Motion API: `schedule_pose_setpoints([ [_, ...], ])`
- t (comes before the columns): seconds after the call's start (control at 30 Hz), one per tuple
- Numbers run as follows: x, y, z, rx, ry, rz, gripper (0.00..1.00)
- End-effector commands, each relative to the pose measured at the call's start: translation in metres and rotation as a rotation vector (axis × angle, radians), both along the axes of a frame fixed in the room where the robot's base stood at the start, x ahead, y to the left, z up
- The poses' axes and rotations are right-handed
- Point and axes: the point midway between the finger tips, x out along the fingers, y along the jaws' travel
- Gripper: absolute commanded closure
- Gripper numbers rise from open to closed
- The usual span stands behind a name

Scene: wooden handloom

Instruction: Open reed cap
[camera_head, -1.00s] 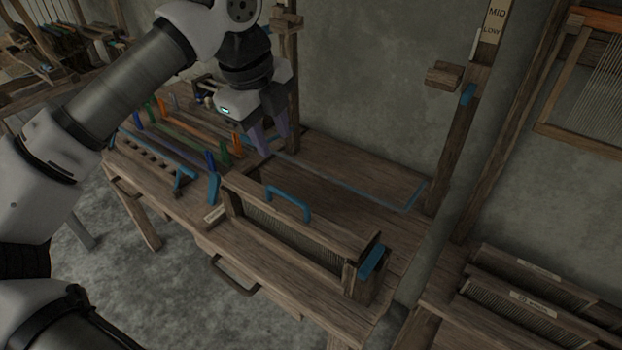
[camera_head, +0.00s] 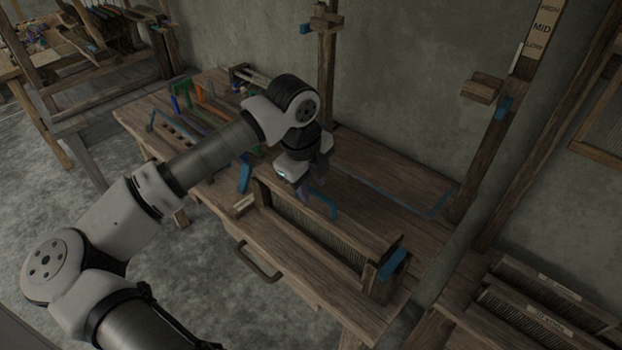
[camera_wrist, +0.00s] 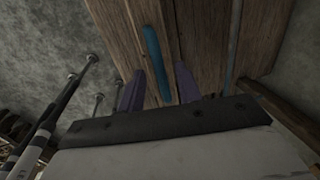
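The reed holder (camera_head: 316,238) is a long wooden frame with a slatted reed, lying along the front of the loom table. Its wooden cap bar carries a blue handle (camera_head: 325,205), partly hidden by my gripper. A blue block (camera_head: 392,263) sits at the holder's right end. My gripper (camera_head: 310,190) is open and empty, just above the left part of the handle. In the wrist view the blue handle (camera_wrist: 153,52) lies between my two spread purple fingers, touching neither; whether they reach down around it I cannot tell.
Several coloured levers (camera_head: 185,95) stand at the back left. Labelled reeds (camera_head: 540,310) lie at the lower right.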

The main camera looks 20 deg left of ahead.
Motion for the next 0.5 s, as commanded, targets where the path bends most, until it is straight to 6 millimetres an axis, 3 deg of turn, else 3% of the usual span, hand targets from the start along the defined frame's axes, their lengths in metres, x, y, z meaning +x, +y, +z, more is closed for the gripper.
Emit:
schedule_pose_setpoints([
  [0.3,0.0004,-0.0005,-0.0024,-0.001,0.000,0.000,0.67],
  [0.5,0.0004,-0.0004,-0.0022,0.000,0.000,0.000,0.93],
])
